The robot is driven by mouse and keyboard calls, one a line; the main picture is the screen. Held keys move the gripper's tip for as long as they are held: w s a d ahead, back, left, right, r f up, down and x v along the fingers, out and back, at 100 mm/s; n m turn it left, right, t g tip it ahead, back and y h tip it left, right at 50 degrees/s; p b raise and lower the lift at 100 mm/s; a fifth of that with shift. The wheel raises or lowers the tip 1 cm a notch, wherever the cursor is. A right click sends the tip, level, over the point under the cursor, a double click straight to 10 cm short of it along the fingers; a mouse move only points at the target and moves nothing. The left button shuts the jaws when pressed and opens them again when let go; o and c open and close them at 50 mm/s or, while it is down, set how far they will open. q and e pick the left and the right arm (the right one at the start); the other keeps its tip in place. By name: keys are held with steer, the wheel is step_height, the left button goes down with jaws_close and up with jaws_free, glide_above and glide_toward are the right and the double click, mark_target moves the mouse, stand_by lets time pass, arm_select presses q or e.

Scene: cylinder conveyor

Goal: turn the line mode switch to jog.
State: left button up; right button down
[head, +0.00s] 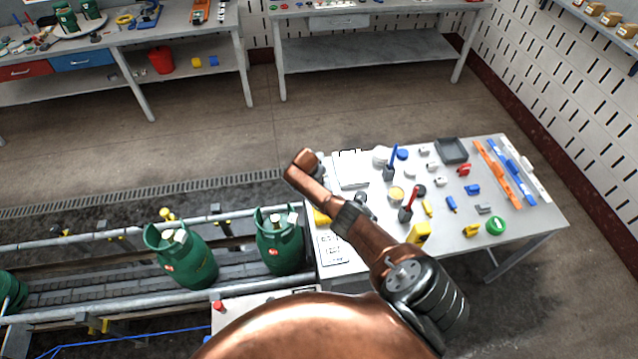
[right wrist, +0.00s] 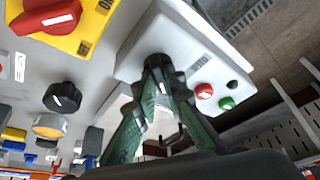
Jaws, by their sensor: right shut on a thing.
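In the right wrist view, a black rotary knob (right wrist: 154,61) stands on the face of a light grey box (right wrist: 188,32). My right gripper (right wrist: 157,80) has its green fingers closed around this knob, touching it on both sides. The fingers hide most of the knob, and I cannot read its setting or label. A red button (right wrist: 204,91) and a green button (right wrist: 226,103) sit on the same box. In the head view my right arm reaches over the table (head: 540,213), and its gripper is hidden behind the wrist. My left gripper is not in view.
A red switch on a yellow plate (right wrist: 95,24) and another black knob (right wrist: 62,97) are close beside the gripper. Small parts and tools crowd the table. Green cylinders (head: 181,257) stand on the conveyor at left.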

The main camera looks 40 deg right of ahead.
steer(key=shift+f+m+g+b, duration=0.1)
steer(key=shift+m+g+b, duration=0.25)
steer(key=shift+m, duration=0.25)
steer(key=c, duration=2)
jaws_free()
steer(key=shift+v, duration=0.95)
steer(key=v, duration=1)
steer(key=shift+a, duration=0.15)
